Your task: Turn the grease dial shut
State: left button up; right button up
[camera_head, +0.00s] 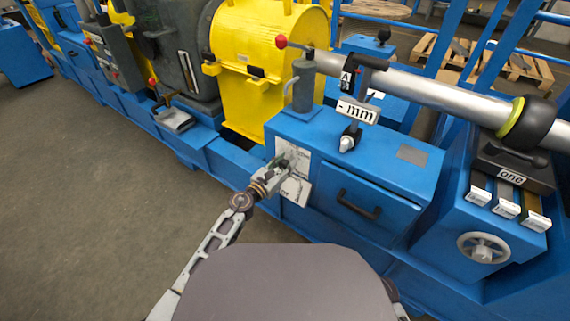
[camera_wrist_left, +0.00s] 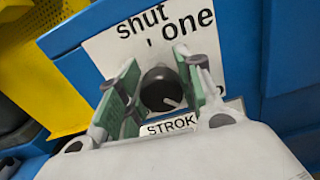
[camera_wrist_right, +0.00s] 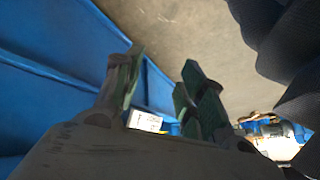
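The grease dial (camera_wrist_left: 161,88) is a round black knob with a light pointer mark at its lower right. It sits on a white label plate (camera_wrist_left: 120,48) on a blue cabinet. The plate reads "shut" and "one" above the dial and "STROK" below. My left gripper (camera_wrist_left: 158,90) is open, with its green-padded fingers on either side of the dial; I cannot tell if they touch it. In the head view my left gripper (camera_head: 282,162) covers the dial. My right gripper (camera_wrist_right: 160,85) is open and empty; in the head view it is hidden.
The blue cabinet has a drawer with a black handle (camera_head: 358,204) right of the plate. A lever with a "- mm" tag (camera_head: 357,111) and a grey grease cylinder (camera_head: 303,85) stand on top. A handwheel (camera_head: 483,247) is at right. The floor at left is clear.

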pick_arm(q)
jog(key=c, duration=0.4)
